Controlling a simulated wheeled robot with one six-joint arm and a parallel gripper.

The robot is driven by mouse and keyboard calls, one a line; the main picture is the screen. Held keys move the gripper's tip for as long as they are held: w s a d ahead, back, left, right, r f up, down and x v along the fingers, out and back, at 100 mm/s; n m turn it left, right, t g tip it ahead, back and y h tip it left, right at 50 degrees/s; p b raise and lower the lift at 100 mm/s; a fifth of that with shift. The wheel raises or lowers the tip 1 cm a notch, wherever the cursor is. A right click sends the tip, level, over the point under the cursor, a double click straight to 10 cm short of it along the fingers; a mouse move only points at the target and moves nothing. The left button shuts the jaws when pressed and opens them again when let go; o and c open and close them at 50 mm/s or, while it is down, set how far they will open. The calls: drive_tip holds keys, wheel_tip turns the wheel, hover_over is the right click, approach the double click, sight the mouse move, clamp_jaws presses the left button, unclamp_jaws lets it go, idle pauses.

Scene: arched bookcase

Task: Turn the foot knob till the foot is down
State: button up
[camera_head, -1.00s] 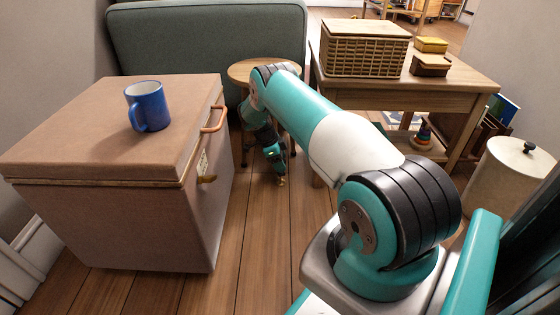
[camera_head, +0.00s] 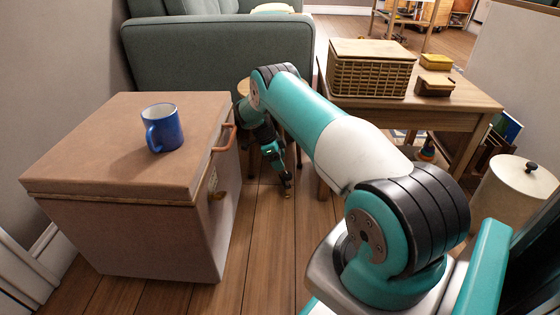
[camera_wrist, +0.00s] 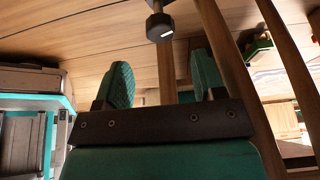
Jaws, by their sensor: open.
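In the wrist view a dark knob (camera_wrist: 160,27) with a small white mark shows at the top, at the end of a short dark stem. It looks like the foot knob; its contact with the floor cannot be made out. My gripper (camera_wrist: 162,78) has its two green fingertips apart with nothing between them. The knob lies beyond the fingertips, roughly in line with the gap, and apart from them. In the head view my gripper (camera_head: 286,183) points down low above the floor beside the small round stool (camera_head: 244,87), which my arm mostly hides.
A pinkish chest (camera_head: 110,150) with a blue mug (camera_head: 162,128) on top stands on the left. A wooden table (camera_head: 455,108) bearing a wicker basket (camera_head: 370,72) stands on the right. A cream bin (camera_head: 510,195) is at far right. Bare floor (camera_head: 265,245) lies between.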

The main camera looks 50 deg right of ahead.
drive_tip(key=n+t+h+p, duration=0.15)
drive_tip(key=n+p, duration=0.35)
drive_tip(key=n, duration=2.2)
approach(287, 174)
wheel_tip(287, 174, up, 3)
drive_tip(key=s, duration=0.1)
wheel_tip(287, 174, up, 4)
drive_tip(key=s+a+n+t+p, duration=0.1)
drive_tip(key=n+t, duration=0.1)
drive_tip(key=n, duration=0.9)
drive_tip(key=s+a+n+t+p, duration=0.1)
drive_tip(key=s+a+n+p, duration=0.1)
drive_tip(key=n, duration=1)
drive_tip(key=b+x, duration=0.3)
drive_tip(key=x, duration=0.2)
drive_tip(key=b+x, duration=0.3)
drive_tip(key=x, duration=0.3)
drive_tip(key=b+x, duration=0.3)
drive_tip(key=x, duration=0.3)
drive_tip(key=shift+w+d+r+b, duration=0.1)
drive_tip(key=shift+w+d+b, duration=0.05)
drive_tip(key=shift+w+b, duration=0.2)
